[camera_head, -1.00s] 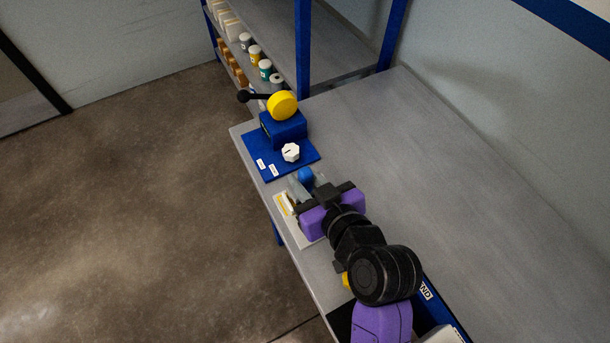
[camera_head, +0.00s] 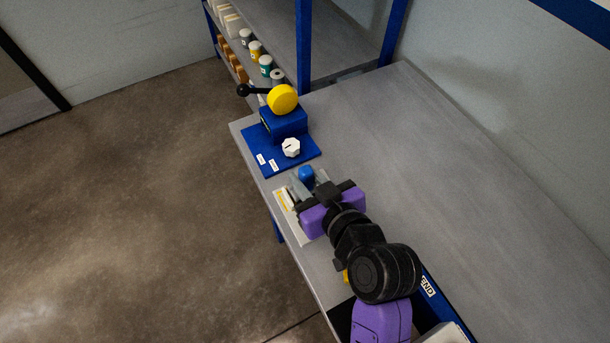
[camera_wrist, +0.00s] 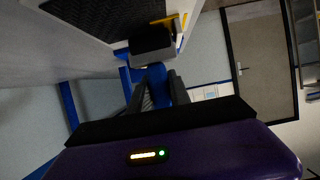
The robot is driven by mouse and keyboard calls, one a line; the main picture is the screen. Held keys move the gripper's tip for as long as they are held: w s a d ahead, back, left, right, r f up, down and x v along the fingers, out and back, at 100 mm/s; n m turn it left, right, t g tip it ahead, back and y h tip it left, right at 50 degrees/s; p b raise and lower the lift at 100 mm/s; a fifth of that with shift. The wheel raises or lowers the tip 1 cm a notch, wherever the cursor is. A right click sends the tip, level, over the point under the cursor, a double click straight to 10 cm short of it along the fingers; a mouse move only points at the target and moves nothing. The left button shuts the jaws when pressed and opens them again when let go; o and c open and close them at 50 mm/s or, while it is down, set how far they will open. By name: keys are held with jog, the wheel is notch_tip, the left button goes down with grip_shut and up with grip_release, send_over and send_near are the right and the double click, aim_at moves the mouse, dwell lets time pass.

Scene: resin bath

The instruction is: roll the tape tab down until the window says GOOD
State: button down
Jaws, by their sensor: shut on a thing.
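My gripper (camera_head: 306,182) is shut on a blue piece (camera_head: 306,174), probably the handle of a roller, above the near-left edge of the bench. In the wrist view the blue piece (camera_wrist: 157,76) sits between the two dark fingers, with a dark block (camera_wrist: 152,43) just beyond it. A pale plate (camera_head: 304,236) lies under and to the left of my gripper, with a white and yellow strip (camera_head: 285,199) at its edge. I cannot tell whether that strip is the tape tab. My gripper hides part of the plate, and no window text is readable.
A shelf (camera_head: 265,40) with jars is at the back. A blue bin labelled END (camera_head: 428,287) is at lower right. The bench's right side is clear.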

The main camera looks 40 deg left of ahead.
jog(key=shift+f, duration=0.2)
dwell(0.3)
jog(key=shift+w+a+b, duration=0.15)
jog(key=shift+w+a, duration=0.1)
jog(key=shift+a, duration=0.3)
jog(key=shift+w+a+b, duration=0.15)
jog(key=shift+w+a, duration=0.05)
jog(key=shift+a, duration=0.35)
jog(key=shift+d, duration=0.3)
jog(key=shift+s+d, duration=0.2)
jog(key=shift+d, duration=0.1)
jog(key=shift+s+d, duration=0.15)
jog(key=shift+d, duration=0.15)
jog(key=shift+s+d, duration=0.1)
jog(key=shift+d, duration=0.15)
jog(key=shift+a, duration=0.2)
dwell(0.5)
jog(key=shift+w+a, duration=0.25)
jog(key=shift+a, duration=0.05)
